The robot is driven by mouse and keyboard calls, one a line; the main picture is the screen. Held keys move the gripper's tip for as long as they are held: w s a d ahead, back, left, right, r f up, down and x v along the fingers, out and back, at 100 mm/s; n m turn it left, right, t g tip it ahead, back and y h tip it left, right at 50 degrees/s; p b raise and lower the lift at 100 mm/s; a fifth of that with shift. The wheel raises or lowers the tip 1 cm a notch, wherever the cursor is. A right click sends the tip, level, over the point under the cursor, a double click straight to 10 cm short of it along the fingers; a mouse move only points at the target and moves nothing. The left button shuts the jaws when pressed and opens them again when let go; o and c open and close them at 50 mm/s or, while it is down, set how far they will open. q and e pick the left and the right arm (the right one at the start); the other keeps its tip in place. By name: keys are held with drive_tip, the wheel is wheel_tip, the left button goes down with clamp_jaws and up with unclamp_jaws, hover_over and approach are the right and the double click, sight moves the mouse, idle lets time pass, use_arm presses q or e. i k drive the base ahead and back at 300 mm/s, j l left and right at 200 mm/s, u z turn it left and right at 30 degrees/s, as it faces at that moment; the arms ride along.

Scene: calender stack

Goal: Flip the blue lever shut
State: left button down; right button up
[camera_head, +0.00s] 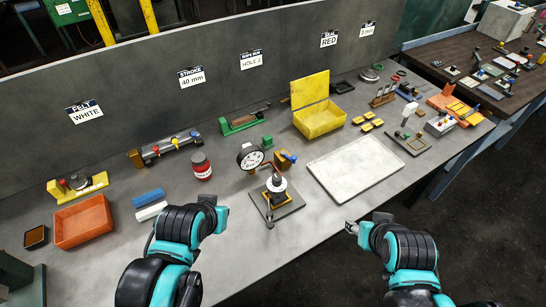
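A blue lever (288,156) sits on a small brass-coloured block (281,160), right of the round dial gauge (250,156). The lever slants across the block; whether it touches other parts is too small to tell. My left gripper (222,215) is over the front of the bench, to the left of and nearer than the lever, apart from it. My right gripper (349,228) is by the bench's front edge, to the right of and nearer than the lever. I see nothing held, but the fingers are too small and turned away to show their opening.
A post stand with a white disc (276,183) stands in front of the lever. A white tray (354,168) lies to its right, and a red can (201,166) to its left. An open yellow box (320,119) stands behind. An orange bin (83,221) is at left.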

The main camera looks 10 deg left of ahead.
sight(283, 152)
drive_tip(key=i+l+u, duration=0.3)
drive_tip(key=l+u, duration=0.3)
drive_tip(key=i+l+u, duration=0.1)
drive_tip(key=l+u, duration=0.2)
drive_tip(key=l, duration=0.25)
drive_tip(key=i+l+u, duration=0.1)
drive_tip(key=l+u, duration=0.25)
